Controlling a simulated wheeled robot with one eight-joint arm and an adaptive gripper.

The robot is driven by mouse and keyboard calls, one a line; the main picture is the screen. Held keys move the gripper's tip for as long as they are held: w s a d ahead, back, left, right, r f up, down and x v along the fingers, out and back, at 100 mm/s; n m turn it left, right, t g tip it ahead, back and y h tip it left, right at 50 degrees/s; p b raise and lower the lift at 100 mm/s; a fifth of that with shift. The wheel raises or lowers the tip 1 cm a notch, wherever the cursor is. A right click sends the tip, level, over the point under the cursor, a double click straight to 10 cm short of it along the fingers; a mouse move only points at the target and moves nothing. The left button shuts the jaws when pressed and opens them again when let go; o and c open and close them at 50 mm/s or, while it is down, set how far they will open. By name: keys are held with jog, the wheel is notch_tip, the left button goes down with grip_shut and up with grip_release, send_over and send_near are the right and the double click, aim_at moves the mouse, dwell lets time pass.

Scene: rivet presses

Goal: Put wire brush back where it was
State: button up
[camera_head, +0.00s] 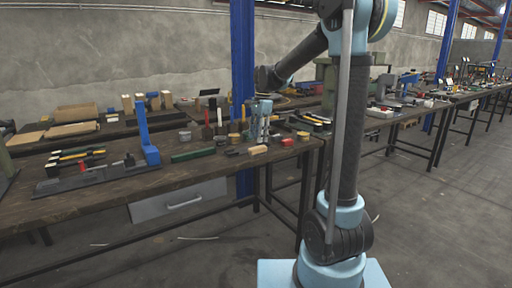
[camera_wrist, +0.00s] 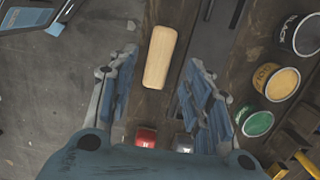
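A pale wooden piece with rounded ends (camera_wrist: 160,57) lies on the dark tabletop between and beyond my fingertips in the wrist view. It may be the wire brush; no bristles show. In the head view it looks to be the tan piece (camera_head: 258,150) near the table's front edge, just below my gripper. My gripper (camera_head: 258,138) points down over the table. In the wrist view my gripper (camera_wrist: 158,88) is open, its fingers spread wide with nothing between them in its grasp. I cannot tell the exact height above the table.
A red item (camera_wrist: 146,137) and a grey item (camera_wrist: 184,142) lie close to the fingers. Open paint cans, black (camera_wrist: 302,35), gold (camera_wrist: 277,82) and green (camera_wrist: 255,122), stand right. A blue upright press (camera_head: 146,135) and a green bar (camera_head: 192,155) are left on the workbench (camera_head: 120,190).

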aim_at(259, 146)
notch_tip(259, 146, up, 4)
jog(key=r, duration=0.1)
jog(key=s+d+f+n+t, duration=0.1)
jog(key=s+d+f+n, duration=0.15)
jog(key=s+d, duration=0.5)
jog(key=s+d+f+n, duration=0.25)
jog(key=s+d, duration=0.35)
jog(key=s, duration=0.3)
jog(key=s+d+f+n+t, duration=0.1)
jog(key=s+d+f+n, duration=0.2)
jog(key=s+f, duration=0.4)
jog(key=s+d+f+n+t+h, duration=0.1)
jog(key=s+d+f+n, duration=0.2)
jog(key=s+f, duration=0.4)
jog(key=shift+s+d, duration=0.35)
jog(key=shift+s, duration=0.5)
jog(key=shift+w+f, duration=0.15)
jog(key=shift+w, duration=0.35)
